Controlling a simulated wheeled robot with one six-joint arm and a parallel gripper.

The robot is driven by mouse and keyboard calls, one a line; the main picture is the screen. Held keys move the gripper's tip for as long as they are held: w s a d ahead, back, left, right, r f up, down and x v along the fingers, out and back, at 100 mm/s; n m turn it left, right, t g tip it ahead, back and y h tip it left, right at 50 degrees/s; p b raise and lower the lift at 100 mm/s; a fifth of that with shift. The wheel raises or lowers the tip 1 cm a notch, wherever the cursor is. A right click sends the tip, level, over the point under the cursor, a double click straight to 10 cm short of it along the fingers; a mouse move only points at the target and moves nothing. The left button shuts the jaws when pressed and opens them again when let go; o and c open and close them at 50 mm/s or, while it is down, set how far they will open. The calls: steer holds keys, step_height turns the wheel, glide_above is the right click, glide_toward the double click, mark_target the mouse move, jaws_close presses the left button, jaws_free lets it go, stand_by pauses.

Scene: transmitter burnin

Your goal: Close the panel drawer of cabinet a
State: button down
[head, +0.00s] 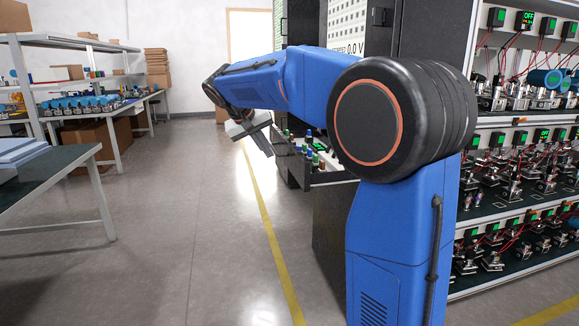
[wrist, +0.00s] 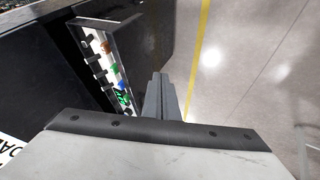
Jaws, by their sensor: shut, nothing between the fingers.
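The panel drawer (head: 318,172) stands out from the front of a dark cabinet (head: 335,225); I cannot read which letter the cabinet bears. The drawer carries several coloured knobs and buttons, and it also shows in the wrist view (wrist: 137,97) with a dark rim around a light panel. My gripper (head: 264,145) is in front of the drawer, on its aisle side. In the wrist view my gripper (wrist: 161,95) has its fingers together, empty, just right of the drawer's front edge. I cannot tell whether they touch it. My arm hides part of the cabinet.
A rack (head: 515,205) of small devices with red wires stands at the right. A table (head: 45,185) is at the left, with shelves and a workbench (head: 95,112) behind it. The grey floor with a yellow line (head: 270,225) is clear between.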

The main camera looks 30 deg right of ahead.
glide_toward(296, 173)
step_height(296, 173, down, 4)
steer(key=w+a, duration=0.2)
steer(key=shift+s+d, duration=0.15)
steer(key=shift+d, duration=0.9)
steer(key=shift+s+d, duration=0.15)
steer(key=shift+d, duration=0.95)
steer(key=s+d, duration=0.2)
steer(key=d, duration=0.6)
steer(key=s+d, duration=0.3)
steer(key=d, duration=0.6)
steer(key=s+d, duration=0.2)
steer(key=d, duration=0.7)
steer(key=shift+s+d, duration=0.25)
steer(key=shift+s, duration=0.1)
